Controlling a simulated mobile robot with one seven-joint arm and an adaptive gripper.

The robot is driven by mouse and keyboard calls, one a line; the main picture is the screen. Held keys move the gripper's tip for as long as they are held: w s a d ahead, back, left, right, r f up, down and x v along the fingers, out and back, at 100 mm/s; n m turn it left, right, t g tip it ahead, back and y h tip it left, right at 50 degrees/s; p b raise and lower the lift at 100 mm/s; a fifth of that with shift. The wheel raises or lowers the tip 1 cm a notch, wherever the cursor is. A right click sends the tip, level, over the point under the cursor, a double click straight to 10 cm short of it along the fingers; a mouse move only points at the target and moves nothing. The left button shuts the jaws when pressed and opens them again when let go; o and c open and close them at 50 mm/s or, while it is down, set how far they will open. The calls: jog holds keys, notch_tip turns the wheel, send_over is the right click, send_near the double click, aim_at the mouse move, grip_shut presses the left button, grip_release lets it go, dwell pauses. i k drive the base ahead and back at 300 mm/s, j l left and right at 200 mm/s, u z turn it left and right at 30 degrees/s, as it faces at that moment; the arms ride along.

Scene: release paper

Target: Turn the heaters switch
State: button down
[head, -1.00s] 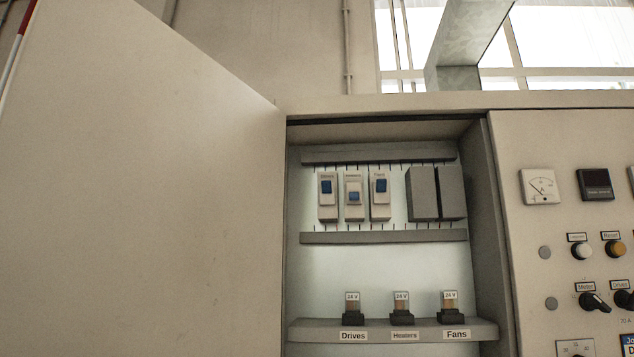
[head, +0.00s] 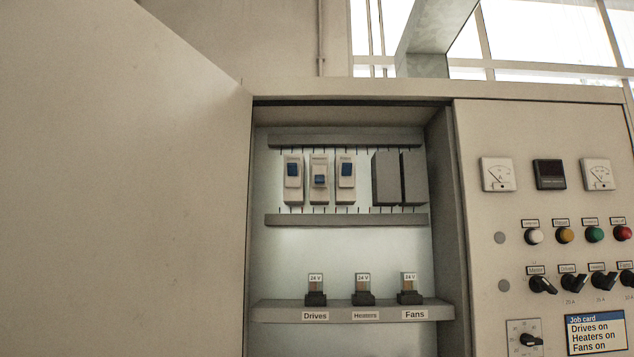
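On the grey cabinet's right front panel is a row of black rotary switches. The third, the heaters switch (head: 603,281), has a small label that is hard to read. Its pointer is tilted. The switches labelled Meter (head: 542,284) and Drives (head: 573,282) are to its left, and the fans switch (head: 627,279) is at the right picture edge. Inside the open cabinet, the middle breaker (head: 319,180) has its blue toggle lower than the toggles of the left breaker (head: 293,180) and right breaker (head: 345,178). My gripper is not in view.
The open cabinet door (head: 120,190) fills the left side. A job card (head: 597,334) reads Drives on, Heaters on, Fans on. Relays stand on a shelf (head: 350,314) labelled Drives, Heaters, Fans. Meters and coloured lamps (head: 594,234) sit above the switches.

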aim_at(605, 283)
jog(key=i+l+z, duration=0.15)
jog(key=z, duration=0.25)
jog(key=i+l+z, duration=0.1)
jog(key=z, duration=0.3)
jog(key=i+z, duration=0.25)
jog(key=z, duration=0.15)
